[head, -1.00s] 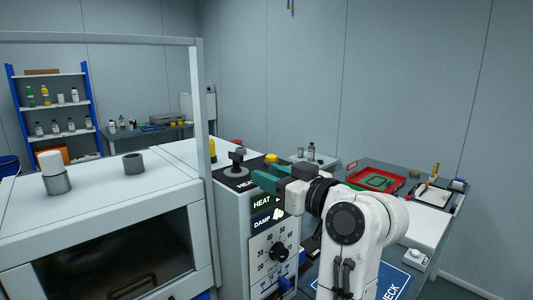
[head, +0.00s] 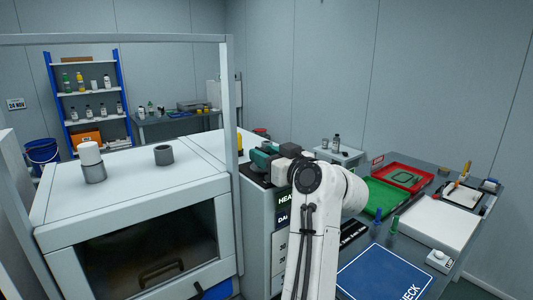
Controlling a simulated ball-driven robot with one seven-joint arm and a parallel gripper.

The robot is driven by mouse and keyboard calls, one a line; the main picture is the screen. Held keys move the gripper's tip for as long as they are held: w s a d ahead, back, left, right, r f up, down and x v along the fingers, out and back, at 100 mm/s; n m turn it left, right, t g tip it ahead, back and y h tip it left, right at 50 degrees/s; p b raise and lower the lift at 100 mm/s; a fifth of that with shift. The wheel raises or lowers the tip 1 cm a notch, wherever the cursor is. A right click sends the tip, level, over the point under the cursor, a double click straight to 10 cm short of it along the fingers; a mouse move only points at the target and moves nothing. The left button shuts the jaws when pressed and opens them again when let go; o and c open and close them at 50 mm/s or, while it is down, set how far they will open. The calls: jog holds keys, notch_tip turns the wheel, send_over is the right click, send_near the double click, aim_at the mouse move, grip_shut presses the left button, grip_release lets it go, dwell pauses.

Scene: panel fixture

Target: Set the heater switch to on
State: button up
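The heater switch's dark base plate (head: 253,176) shows on top of the grey control box (head: 256,215), in the middle of the head view. Its knob is hidden behind my gripper. My gripper (head: 262,157), with green fingers, is over or beside the switch. Whether it touches the knob cannot be seen. The finger gap is not clear, so I cannot tell whether it is open or shut.
A white cabinet with a dark window (head: 135,262) stands at left, its frame post (head: 233,130) close to my gripper. At right, a grey table holds a red tray (head: 403,176), a green tray (head: 384,194) and a blue CHECK mat (head: 385,275).

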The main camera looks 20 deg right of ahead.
grip_shut()
dwell(0.3)
